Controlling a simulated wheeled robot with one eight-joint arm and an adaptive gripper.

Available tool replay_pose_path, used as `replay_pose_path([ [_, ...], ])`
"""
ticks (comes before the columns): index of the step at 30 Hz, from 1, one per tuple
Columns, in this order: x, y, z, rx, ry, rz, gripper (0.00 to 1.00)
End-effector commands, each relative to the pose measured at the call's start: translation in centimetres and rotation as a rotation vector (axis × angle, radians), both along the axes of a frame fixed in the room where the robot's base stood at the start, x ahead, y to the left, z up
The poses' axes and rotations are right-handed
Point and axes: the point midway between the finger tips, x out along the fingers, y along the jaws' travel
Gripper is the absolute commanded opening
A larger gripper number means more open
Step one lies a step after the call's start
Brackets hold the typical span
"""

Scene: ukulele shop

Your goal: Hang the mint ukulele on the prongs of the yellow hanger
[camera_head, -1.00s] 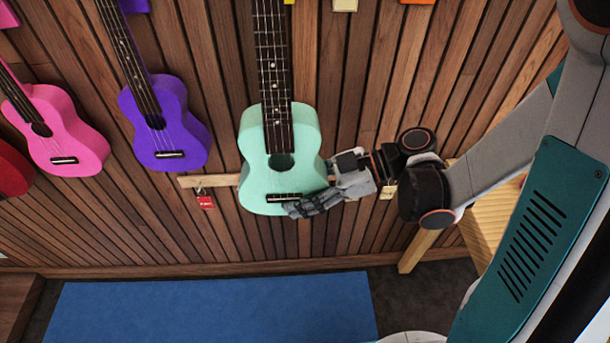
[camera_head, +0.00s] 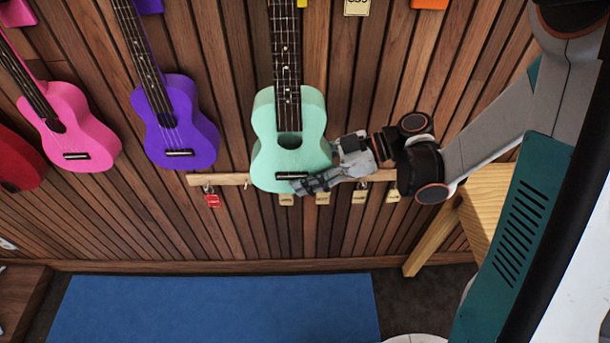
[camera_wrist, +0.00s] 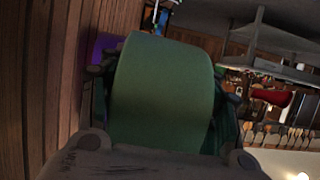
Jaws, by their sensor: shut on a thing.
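The mint ukulele (camera_head: 290,150) is upright against the slatted wall in the head view, strings facing out, its neck running up past the top edge. My gripper (camera_head: 325,180) is shut on the lower right of its body. In the wrist view the ukulele's curved side (camera_wrist: 160,95) fills the middle, between my gripper's fingers (camera_wrist: 162,110). A small part of the yellow hanger (camera_head: 301,4) shows at the top edge beside the neck. Its prongs and the ukulele's headstock are out of view, so I cannot tell whether they touch.
A purple ukulele (camera_head: 180,130) and a pink ukulele (camera_head: 78,140) hang to the left. A wooden rail (camera_head: 232,179) with small tags runs behind the mint body. A wooden stand (camera_head: 480,215) is at right. A blue mat (camera_head: 215,308) lies on the floor below.

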Motion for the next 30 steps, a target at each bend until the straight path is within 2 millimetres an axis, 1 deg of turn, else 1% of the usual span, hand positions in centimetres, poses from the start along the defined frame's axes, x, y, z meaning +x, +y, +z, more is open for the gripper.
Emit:
replay_pose_path([
  [19,4.7,-0.1,-0.2,0.001,0.0,0.0,0.01],
  [30,4.5,-0.1,-0.2,0.001,0.0,0.0,0.01],
])
